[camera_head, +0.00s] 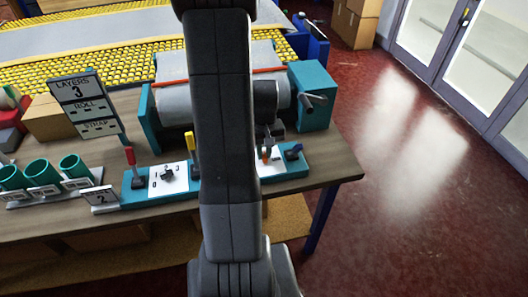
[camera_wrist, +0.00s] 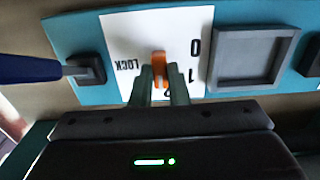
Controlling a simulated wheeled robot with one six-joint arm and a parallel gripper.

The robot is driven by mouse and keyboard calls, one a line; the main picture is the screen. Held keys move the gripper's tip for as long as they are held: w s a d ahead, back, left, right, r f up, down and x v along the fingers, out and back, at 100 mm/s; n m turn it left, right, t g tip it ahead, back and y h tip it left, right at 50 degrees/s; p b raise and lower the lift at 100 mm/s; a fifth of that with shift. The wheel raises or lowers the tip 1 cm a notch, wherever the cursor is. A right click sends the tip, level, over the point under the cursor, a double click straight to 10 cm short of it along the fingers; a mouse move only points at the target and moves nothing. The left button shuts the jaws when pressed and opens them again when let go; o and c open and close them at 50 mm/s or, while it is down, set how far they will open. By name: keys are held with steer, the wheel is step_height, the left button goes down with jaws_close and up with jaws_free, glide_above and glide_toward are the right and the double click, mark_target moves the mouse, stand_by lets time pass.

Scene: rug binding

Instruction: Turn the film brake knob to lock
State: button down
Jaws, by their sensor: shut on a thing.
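The film brake knob (camera_wrist: 159,64) is orange and sits on a white label plate (camera_wrist: 120,35) marked LOCK, 0 and 1, which reads upside down in the wrist view. LOCK is to the left of the knob, and 0 and 1 are to its right. The knob's long side runs roughly up and down the picture, and I cannot tell which mark it points at. My gripper (camera_wrist: 160,88) is shut on the knob, one finger on each side, partly hiding it. In the head view my gripper (camera_head: 267,143) reaches down to the teal control panel (camera_head: 283,168).
A blue lever (camera_wrist: 30,69) stands beside the plate, and a grey square recess (camera_wrist: 252,58) lies on its other side. Red (camera_head: 130,156) and yellow (camera_head: 190,141) levers stand left of my arm. A teal-ended film roller (camera_head: 312,100) is behind. The floor at right is clear.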

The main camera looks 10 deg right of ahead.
mark_target(264, 154)
steer(key=m+b, duration=0.1)
steer(key=m, duration=0.3)
steer(key=shift+m, duration=0.3)
steer(key=m+b, duration=0.1)
steer(key=m, duration=0.3)
steer(key=shift+m, duration=0.3)
steer(key=m, duration=0.4)
steer(key=shift+b, duration=0.4)
steer(key=shift+m, duration=2.4)
steer(key=c, duration=1.4)
jaws_free()
steer(key=shift+r, duration=0.15)
step_height(264, 154, up, 14)
steer(key=shift+f, duration=0.2)
